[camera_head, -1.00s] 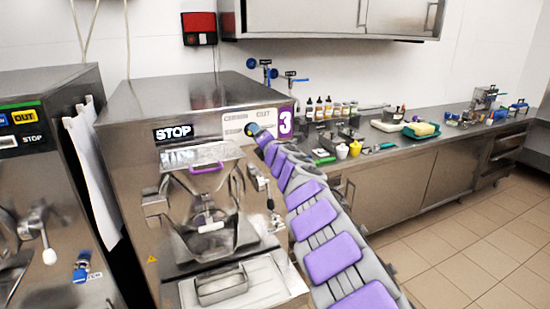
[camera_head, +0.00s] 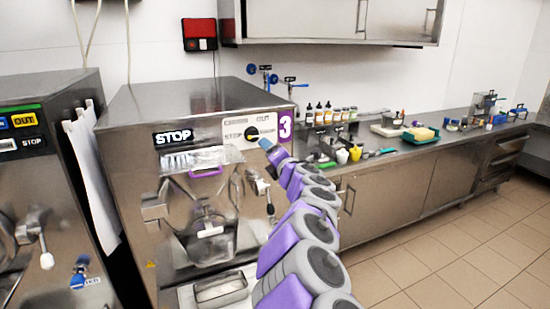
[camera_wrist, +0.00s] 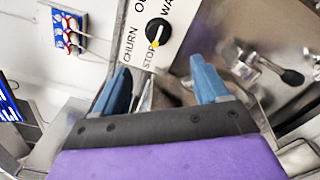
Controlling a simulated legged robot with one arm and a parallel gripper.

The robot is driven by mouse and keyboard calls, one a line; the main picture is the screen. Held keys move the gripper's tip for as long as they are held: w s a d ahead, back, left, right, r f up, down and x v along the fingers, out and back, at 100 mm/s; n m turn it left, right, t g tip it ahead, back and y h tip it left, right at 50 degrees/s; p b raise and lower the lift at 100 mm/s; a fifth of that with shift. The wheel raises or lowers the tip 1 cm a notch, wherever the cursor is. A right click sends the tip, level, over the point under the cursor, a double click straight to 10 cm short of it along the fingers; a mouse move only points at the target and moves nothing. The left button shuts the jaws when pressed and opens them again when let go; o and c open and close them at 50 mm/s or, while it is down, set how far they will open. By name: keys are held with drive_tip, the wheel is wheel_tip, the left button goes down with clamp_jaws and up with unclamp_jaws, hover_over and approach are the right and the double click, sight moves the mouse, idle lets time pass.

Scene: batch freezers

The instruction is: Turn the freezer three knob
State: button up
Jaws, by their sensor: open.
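The freezer three (camera_head: 205,120) is a steel machine with a purple "3" label at its upper right front. Its knob (camera_head: 252,131) is a black dial on a white panel. In the wrist view the knob (camera_wrist: 158,32) has a yellow pointer aimed toward the word STOP, with CHURN and other words around it. My gripper (camera_wrist: 165,80) has blue fingers, spread apart with nothing between them. The knob lies beyond the fingertips, and they are not touching it. In the head view my gripper (camera_head: 268,146) is just below and right of the knob.
A second freezer (camera_head: 45,180) stands at the left with a white cloth (camera_head: 92,175) between. A steel counter (camera_head: 400,160) with bottles, cups and trays runs along the right. A wall cabinet (camera_head: 340,20) hangs above. The tiled floor (camera_head: 450,245) at right is clear.

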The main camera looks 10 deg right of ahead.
drive_tip(key=shift+v, duration=1.25)
drive_tip(key=shift+f, duration=0.1)
